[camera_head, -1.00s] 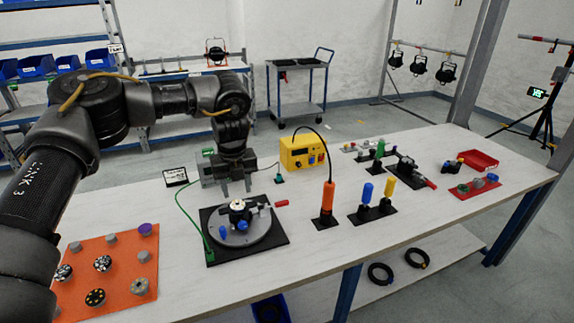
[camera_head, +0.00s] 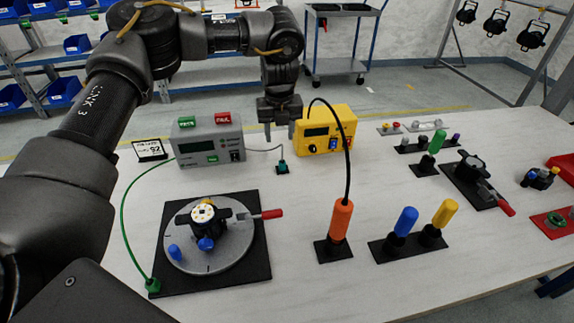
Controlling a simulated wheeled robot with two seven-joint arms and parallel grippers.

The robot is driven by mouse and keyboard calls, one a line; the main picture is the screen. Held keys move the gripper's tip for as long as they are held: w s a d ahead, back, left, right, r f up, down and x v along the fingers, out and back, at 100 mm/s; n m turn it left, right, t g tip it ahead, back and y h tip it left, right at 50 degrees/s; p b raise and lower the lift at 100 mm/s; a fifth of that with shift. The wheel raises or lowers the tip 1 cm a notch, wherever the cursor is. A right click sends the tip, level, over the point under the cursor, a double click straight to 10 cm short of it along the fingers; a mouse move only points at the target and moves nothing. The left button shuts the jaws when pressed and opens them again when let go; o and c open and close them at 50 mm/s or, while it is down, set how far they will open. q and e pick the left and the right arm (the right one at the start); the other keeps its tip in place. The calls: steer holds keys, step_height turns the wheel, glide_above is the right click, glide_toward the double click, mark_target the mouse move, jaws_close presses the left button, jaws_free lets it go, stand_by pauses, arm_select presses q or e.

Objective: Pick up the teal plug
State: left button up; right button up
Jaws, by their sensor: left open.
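My right gripper is not in view.
The yellow box (camera_head: 328,132) is close on the right, with a black cable looping to the orange tool (camera_head: 341,220). The grey tester box (camera_head: 209,142) is on the left. A black turntable fixture (camera_head: 258,262) lies in front. Bare table surrounds the plug's front.

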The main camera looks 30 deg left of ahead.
arm_select(q)
step_height(320, 180, down, 2)
steer(key=w, duration=0.3)
glide_above(282, 162)
step_height(282, 162, down, 5)
steer(key=shift+s+d+f, duration=0.1)
steer(key=shift+f, duration=0.15)
steer(key=shift+s+f, duration=0.1)
steer(key=f, duration=0.5)
steer(key=shift+w+p, duration=0.25)
steer(key=shift+p, duration=0.15)
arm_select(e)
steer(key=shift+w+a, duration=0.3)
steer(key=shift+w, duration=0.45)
arm_select(q)
steer(key=shift+c, duration=0.4)
jaws_close()
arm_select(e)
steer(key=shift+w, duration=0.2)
